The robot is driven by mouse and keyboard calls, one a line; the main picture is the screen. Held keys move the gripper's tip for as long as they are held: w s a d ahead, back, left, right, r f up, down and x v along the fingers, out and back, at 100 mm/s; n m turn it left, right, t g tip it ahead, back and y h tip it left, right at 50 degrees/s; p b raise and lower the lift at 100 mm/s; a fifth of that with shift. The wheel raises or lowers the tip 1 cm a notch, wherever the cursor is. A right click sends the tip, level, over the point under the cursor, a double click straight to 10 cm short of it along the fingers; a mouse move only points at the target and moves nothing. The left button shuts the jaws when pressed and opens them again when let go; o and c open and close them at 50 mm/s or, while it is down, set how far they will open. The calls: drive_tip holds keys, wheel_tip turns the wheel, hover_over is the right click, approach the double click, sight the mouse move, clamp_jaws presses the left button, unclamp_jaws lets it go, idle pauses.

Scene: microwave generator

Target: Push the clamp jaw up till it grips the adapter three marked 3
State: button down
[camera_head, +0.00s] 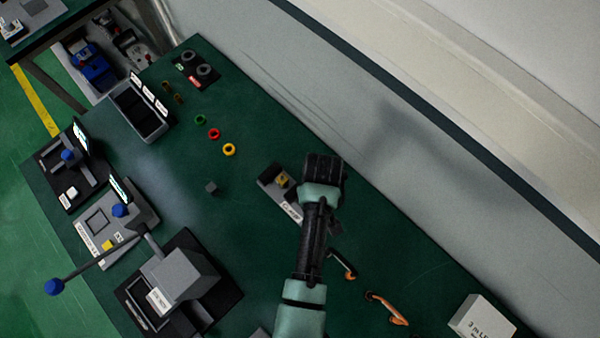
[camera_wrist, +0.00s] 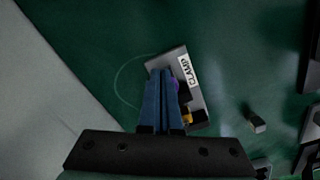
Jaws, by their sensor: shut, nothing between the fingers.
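The clamp is a grey block with a white CLAMP label, on the green bench; it shows in the wrist view (camera_wrist: 199,92) and in the head view (camera_head: 268,178). A brass-yellow piece (camera_head: 282,181) sits in it; it also shows in the wrist view (camera_wrist: 188,117). The fingers hide much of the jaw, and no mark 3 is readable.
A small grey block (camera_head: 211,187) stands left of the clamp. Green, red and yellow rings (camera_head: 214,134) lie farther back. A lever press (camera_head: 185,275) stands at the lower left. Orange-handled tools (camera_head: 388,308) and a white box (camera_head: 482,318) lie to the right.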

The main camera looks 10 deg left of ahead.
drive_tip(key=shift+f+b, duration=1.65)
drive_tip(key=shift+f, duration=0.8)
drive_tip(key=shift+w+a+r, duration=0.1)
drive_tip(key=shift+w+a, duration=0.7)
drive_tip(key=shift+a, duration=0.25)
drive_tip(key=shift+w+a+r, duration=0.1)
drive_tip(key=shift+w+a, duration=0.7)
drive_tip(key=shift+a, duration=0.2)
idle(1.7)
drive_tip(key=shift+s+d, duration=0.15)
drive_tip(key=shift+d, duration=0.1)
drive_tip(key=shift+s+d+p, duration=0.3)
wheel_tip(320, 180, up, 8)
drive_tip(key=p, duration=0.7)
drive_tip(key=shift+s+f+p, duration=0.1)
drive_tip(key=shift+p, duration=0.3)
